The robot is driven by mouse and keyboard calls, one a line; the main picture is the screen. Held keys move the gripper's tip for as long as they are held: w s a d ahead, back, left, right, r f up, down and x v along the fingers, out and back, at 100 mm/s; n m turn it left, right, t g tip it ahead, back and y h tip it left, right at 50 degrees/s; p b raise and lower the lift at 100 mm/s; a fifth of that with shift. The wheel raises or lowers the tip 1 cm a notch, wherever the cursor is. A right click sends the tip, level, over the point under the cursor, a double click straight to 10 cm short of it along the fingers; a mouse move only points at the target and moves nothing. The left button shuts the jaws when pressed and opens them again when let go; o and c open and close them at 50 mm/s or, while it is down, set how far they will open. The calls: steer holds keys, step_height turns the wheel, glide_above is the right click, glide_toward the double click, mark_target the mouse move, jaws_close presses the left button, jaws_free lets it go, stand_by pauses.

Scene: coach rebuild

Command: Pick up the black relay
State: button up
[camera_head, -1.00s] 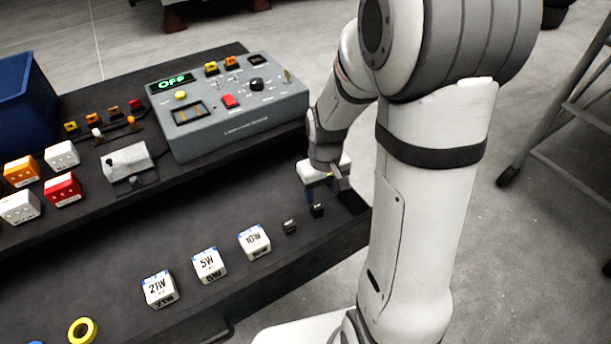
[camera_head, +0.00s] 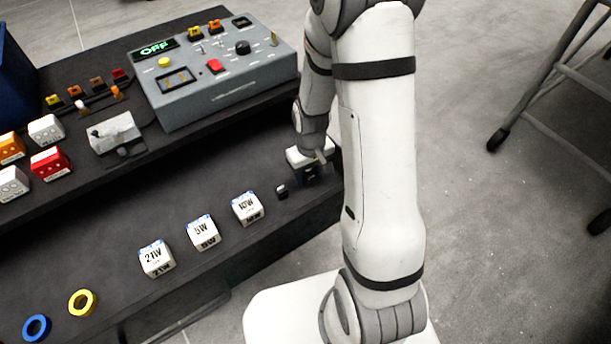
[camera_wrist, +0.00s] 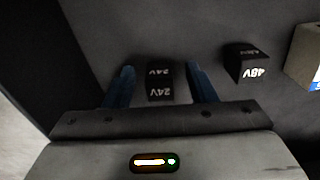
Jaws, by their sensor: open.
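A black relay marked 24V (camera_wrist: 160,88) sits on the dark bench between the two blue fingers of my gripper (camera_wrist: 160,70) in the wrist view. The fingers are open on either side of it, and gaps show. A second black block marked 48V (camera_wrist: 244,62) stands just right of the fingers. In the head view my gripper (camera_head: 309,172) is low over the bench's right end and mostly hides the 24V relay. The 48V block (camera_head: 282,192) shows to its left.
White boxes marked 10W (camera_head: 247,208), 5W (camera_head: 202,232) and 21W (camera_head: 156,258) stand in a row to the left. A grey control box (camera_head: 215,85) reading OFF stands behind. Yellow (camera_head: 82,302) and blue (camera_head: 36,327) rings lie front left.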

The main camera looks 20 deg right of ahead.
steer(key=shift+c, duration=0.3)
steer(key=c, duration=1)
steer(key=shift+r, duration=0.1)
